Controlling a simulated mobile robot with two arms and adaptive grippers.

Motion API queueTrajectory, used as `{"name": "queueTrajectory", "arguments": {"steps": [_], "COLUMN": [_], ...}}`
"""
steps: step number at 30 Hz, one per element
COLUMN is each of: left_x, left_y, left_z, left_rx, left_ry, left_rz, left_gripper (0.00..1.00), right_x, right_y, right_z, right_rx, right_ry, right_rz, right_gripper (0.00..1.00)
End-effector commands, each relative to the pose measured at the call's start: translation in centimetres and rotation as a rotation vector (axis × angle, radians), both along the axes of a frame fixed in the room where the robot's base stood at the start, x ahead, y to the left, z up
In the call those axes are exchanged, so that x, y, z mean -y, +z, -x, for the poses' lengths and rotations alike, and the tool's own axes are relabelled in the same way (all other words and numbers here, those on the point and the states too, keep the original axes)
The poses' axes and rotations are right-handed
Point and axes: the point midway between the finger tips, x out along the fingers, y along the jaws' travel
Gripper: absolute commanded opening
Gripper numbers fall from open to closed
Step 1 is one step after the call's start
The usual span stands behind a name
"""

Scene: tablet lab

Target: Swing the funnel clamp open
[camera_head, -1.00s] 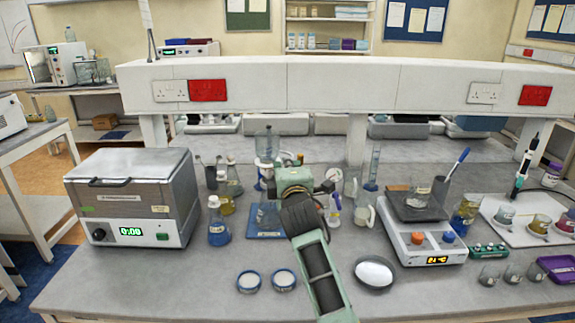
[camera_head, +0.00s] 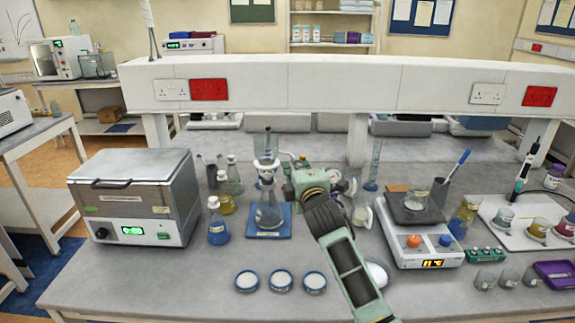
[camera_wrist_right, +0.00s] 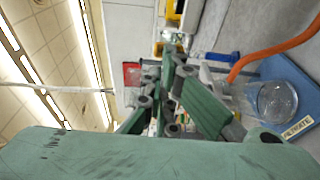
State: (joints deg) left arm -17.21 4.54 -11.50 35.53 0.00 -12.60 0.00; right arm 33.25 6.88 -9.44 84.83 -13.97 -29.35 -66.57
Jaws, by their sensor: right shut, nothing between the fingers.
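The filter assembly stands upright on a blue mat (camera_head: 283,229), left of my right gripper. Its clear flask (camera_head: 268,214) has a clear funnel cup (camera_head: 266,145) above it. A pale, dark-edged band (camera_head: 266,164) at the joint looks like the funnel clamp; I cannot tell whether it is open. My right gripper (camera_head: 291,166) is shut and empty, beside this joint on its right; its fingertips are mostly hidden. In the wrist view, the green fingers (camera_wrist_right: 172,92) lie left of the flask (camera_wrist_right: 273,101), with an orange hose (camera_wrist_right: 268,55) nearby. My left gripper is out of view.
An oven-like box (camera_head: 135,195) is at left, with a blue-liquid bottle (camera_head: 218,228) beside it. Several blue-rimmed dishes (camera_head: 281,281) lie in front. Part of a bowl (camera_head: 378,272) shows behind my arm.

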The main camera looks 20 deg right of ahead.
Motion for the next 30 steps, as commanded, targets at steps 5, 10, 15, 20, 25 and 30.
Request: {"name": "queueTrajectory", "arguments": {"steps": [5, 10, 15, 20, 25, 30], "left_x": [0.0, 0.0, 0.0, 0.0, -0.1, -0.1], "left_y": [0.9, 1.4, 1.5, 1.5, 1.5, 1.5], "left_z": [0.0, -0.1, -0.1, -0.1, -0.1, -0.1], "left_rx": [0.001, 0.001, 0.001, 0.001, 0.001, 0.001], "left_ry": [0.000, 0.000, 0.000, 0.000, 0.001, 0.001], "left_rz": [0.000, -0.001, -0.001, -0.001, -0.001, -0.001], "left_gripper": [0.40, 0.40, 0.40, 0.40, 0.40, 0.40], "right_x": [1.3, 3.4, 4.8, 5.5, 5.8, 5.8], "right_y": [0.2, 0.1, 0.1, 0.0, 0.0, 0.0], "right_z": [-0.3, -1.0, -1.7, -2.1, -2.3, -2.3], "right_rx": [-0.001, 0.000, 0.000, 0.000, 0.000, 0.000], "right_ry": [-0.002, -0.003, -0.002, -0.002, 0.000, -0.001], "right_rz": [0.004, 0.005, 0.003, 0.001, 0.000, 0.000], "right_gripper": [0.00, 0.00, 0.00, 0.00, 0.00, 0.00]}}
